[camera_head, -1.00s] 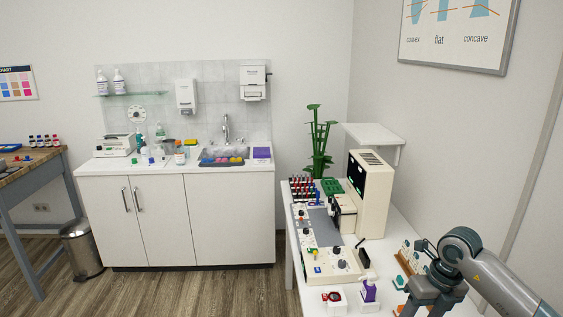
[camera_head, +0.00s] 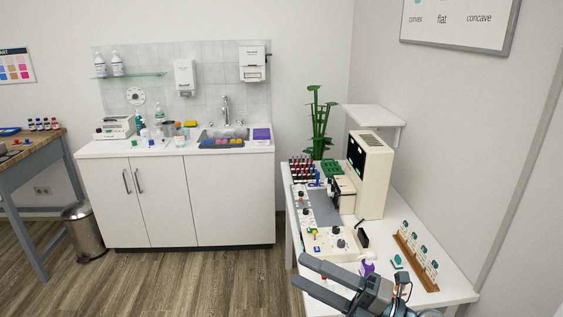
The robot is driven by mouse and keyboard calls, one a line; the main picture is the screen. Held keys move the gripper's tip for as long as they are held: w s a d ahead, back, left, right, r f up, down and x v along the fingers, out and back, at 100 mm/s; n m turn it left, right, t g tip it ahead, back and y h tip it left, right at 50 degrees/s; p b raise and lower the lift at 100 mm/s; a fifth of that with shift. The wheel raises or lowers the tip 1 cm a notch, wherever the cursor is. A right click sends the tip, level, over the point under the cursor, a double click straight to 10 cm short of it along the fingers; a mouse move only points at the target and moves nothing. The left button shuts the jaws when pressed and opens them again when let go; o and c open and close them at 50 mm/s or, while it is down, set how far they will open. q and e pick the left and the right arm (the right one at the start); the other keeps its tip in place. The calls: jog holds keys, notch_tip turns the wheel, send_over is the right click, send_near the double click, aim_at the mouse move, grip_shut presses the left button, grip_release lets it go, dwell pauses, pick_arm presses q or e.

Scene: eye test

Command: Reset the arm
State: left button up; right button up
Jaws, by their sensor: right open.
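My right gripper (camera_head: 318,281) is at the bottom, over the front edge of the white table (camera_head: 455,287). Its two long grey fingers point left and are apart, with nothing between them. It covers part of the table's near end. A purple-and-white bottle (camera_head: 367,266) stands just behind the gripper, its lower part hidden. My left gripper is not in view.
A wooden rack (camera_head: 409,259) with several small pieces stands on the table at the right. A control panel (camera_head: 325,242), a beige machine (camera_head: 371,177) and a green plant (camera_head: 319,125) stand farther back. Open floor (camera_head: 225,285) lies left of the table.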

jog(key=w+d+f+m+t+h, duration=0.2)
jog(key=d+m+t+h, duration=1.05)
jog(key=m, duration=0.65)
jog(key=s+d+f+m+g+h, duration=0.3)
jog(key=f+m+h, duration=0.1)
jog(key=f, duration=0.3)
jog(key=s+d+f+m+g+h, duration=0.25)
jog(key=d+f+m+h, duration=0.2)
jog(key=f, duration=0.25)
jog(key=s+a+f+m+g+y, duration=0.1)
jog(key=s+a+f+m+g, duration=0.1)
jog(key=s+f+g, duration=0.8)
jog(key=s+a+f+m+g+y, duration=0.15)
jog(key=s+f, duration=0.55)
jog(key=s, duration=0.9)
notch_tip(320, 180, down, 29)
jog(key=s+g, duration=0.1)
jog(key=g, duration=0.1)
jog(key=s+d+f, duration=0.3)
jog(key=s+f, duration=1.3)
jog(key=s, duration=0.1)
jog(key=shift+s+d+f+n+g, duration=0.2)
jog(key=shift+s+f+n+g, duration=0.15)
jog(key=shift+f+n+g, duration=0.1)
